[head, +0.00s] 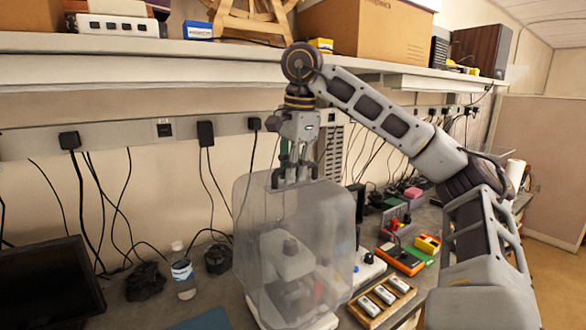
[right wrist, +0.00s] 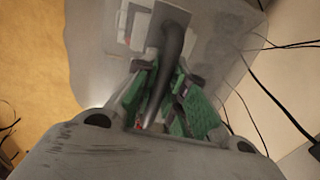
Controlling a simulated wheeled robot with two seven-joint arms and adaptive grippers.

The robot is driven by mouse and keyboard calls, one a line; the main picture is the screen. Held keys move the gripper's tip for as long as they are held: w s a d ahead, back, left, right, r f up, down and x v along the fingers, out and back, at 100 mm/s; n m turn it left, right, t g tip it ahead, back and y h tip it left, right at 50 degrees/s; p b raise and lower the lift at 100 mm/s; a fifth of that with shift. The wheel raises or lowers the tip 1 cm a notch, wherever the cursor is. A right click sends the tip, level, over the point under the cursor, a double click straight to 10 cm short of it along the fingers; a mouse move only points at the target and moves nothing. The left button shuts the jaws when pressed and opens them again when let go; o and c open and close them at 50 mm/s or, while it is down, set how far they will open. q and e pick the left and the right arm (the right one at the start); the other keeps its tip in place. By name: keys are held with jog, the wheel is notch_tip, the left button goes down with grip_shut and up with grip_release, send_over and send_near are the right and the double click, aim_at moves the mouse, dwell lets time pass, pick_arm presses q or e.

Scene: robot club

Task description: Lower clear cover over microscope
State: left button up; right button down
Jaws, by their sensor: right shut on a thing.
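The clear cover (head: 335,215) is a see-through, rounded box in the middle of the head view. The white microscope (head: 283,255) shows through its walls, with its base at the cover's lower edge. My right gripper (head: 296,178) points down at the cover's top and is shut on its dark handle. In the right wrist view, the green-padded fingers (right wrist: 172,105) close around the dark curved handle (right wrist: 175,45), with the clear cover (right wrist: 85,45) beyond. Whether the cover's bottom rim touches the bench is hard to tell. My left gripper is out of view.
A water bottle (head: 182,272) and a dark monitor (head: 45,285) stand to the left. A wooden tray (head: 383,300) and an orange meter (head: 400,259) lie close to the right. A shelf (head: 150,68) with boxes runs above, and cables hang behind.

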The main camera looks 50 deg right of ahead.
dwell(0.4)
notch_tip(320, 180, down, 8)
jog(key=b, duration=0.5)
jog(key=shift+b, duration=0.35)
dwell(0.9)
jog(key=shift+s, duration=0.1)
notch_tip(320, 180, down, 6)
jog(key=b, duration=0.4)
dwell(1.2)
jog(key=shift+f+b, duration=0.1)
jog(key=shift+b, duration=0.2)
